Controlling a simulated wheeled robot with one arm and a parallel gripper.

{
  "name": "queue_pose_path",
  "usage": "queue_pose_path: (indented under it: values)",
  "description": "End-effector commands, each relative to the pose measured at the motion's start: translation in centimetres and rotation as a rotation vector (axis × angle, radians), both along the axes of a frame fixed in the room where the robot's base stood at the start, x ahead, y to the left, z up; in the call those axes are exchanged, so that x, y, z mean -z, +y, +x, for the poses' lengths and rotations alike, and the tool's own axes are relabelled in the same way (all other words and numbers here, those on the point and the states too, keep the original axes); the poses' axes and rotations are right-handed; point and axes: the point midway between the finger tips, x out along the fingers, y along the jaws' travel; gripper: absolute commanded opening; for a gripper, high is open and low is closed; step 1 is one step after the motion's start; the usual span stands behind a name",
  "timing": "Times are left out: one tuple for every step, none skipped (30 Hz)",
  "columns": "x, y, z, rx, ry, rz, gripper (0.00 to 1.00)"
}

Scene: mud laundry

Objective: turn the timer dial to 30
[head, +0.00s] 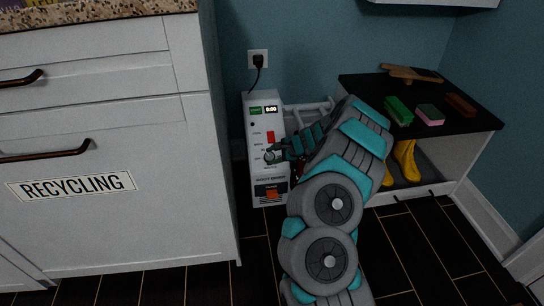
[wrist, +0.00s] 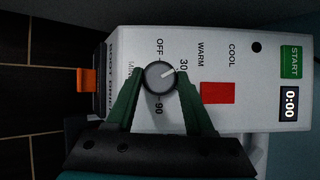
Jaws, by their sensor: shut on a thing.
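The white boot dryer panel (head: 262,120) carries a grey round timer dial (head: 271,157). In the wrist view the dial (wrist: 158,78) sits among the printed marks OFF, 30 and 90, seen sideways. Its white pointer line slants to the upper right, roughly toward the 30 mark (wrist: 183,66). My gripper (wrist: 160,84) has one green finger on each side of the dial and is shut on it. In the head view my gripper (head: 279,154) reaches the dial from the right. The fingers hide part of the scale.
The panel also has a red rocker switch (wrist: 217,93), a green START button (wrist: 290,61), a display (wrist: 289,104) reading 0:00, and an orange part (wrist: 86,91). A white recycling cabinet (head: 120,220) stands close left. A black-topped bench (head: 455,125) with brushes stands right.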

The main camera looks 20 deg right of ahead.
Motion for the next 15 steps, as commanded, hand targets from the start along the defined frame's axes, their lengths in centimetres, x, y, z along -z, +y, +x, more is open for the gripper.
queue_pose_path:
  values:
    - [0.12, -0.07, -0.09, 0.001, 0.002, 0.0, 0.55]
    - [0.12, -0.09, -0.09, 0.001, 0.002, 0.0, 0.59]
    - [0.11, -0.08, -0.08, 0.001, 0.002, 0.0, 0.63]
    - [0.1, -0.07, -0.08, 0.001, 0.002, 0.0, 0.67]
    - [0.08, -0.07, -0.07, 0.001, 0.002, 0.0, 0.7]
    - [0.07, -0.06, -0.06, 0.0, 0.001, -0.001, 0.74]
    - [0.06, -0.06, -0.05, 0.0, 0.001, -0.001, 0.78]
    - [0.06, -0.05, -0.05, 0.0, 0.001, -0.001, 0.81]
    - [0.07, -0.04, -0.05, 0.0, 0.001, -0.001, 0.83]
    - [0.05, -0.04, -0.04, 0.0, 0.001, -0.001, 0.83]
    - [0.04, -0.03, -0.04, 0.0, 0.001, -0.001, 0.83]
    - [0.04, -0.04, -0.04, 0.0, 0.001, -0.001, 0.83]
    - [0.05, -0.03, -0.03, 0.0, 0.001, -0.001, 0.83]
    - [0.04, -0.04, -0.04, 0.0, 0.001, -0.001, 0.83]
    - [0.02, -0.05, -0.04, 0.0, 0.001, -0.001, 0.83]
